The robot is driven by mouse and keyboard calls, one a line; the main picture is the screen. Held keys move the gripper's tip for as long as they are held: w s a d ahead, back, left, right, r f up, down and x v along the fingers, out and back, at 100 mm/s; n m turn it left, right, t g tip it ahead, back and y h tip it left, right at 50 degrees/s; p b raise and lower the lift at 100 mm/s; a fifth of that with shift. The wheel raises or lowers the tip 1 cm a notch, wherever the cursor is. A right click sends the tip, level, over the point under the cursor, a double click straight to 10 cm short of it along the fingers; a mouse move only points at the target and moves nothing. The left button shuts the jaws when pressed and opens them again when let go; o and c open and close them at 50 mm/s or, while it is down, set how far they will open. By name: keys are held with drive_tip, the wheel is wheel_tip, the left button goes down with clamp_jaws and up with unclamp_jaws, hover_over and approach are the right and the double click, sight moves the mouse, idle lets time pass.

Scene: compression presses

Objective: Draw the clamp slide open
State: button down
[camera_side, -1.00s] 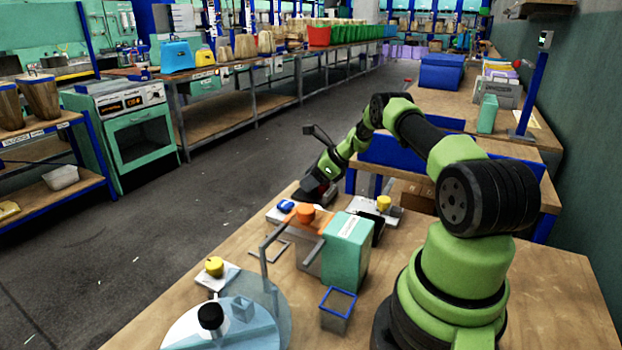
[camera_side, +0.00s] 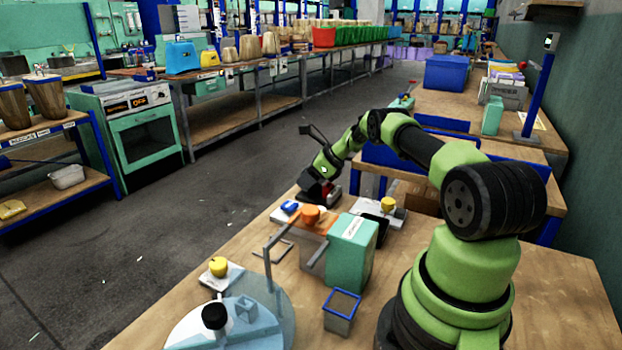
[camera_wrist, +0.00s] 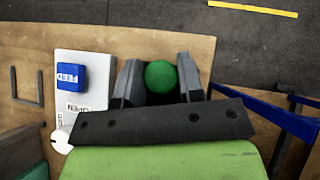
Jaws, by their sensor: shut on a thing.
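My gripper (camera_wrist: 160,85) is shut on a round green knob (camera_wrist: 161,77), with one finger on each side of it. In the side view my gripper (camera_side: 318,196) is low at the far edge of the bench and hides the knob. A white plate (camera_wrist: 95,67) with a blue block marked FEED (camera_wrist: 71,77) and the printed word OPEN lies left of the fingers in the wrist view. The blue block also shows in the side view (camera_side: 290,207). I see no readable clamp label, and the mount under the green knob is hidden.
A yellow knob (camera_side: 387,204) on a plate is to the right. A disc fixture with a black knob (camera_side: 214,317) and an open blue-rimmed bin (camera_side: 341,305) are nearer the camera.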

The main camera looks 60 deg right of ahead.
drive_tip(key=shift+w+r, duration=0.1)
drive_tip(key=shift+w, duration=0.05)
drive_tip(key=c, duration=1)
unclamp_jaws()
drive_tip(key=v, duration=1)
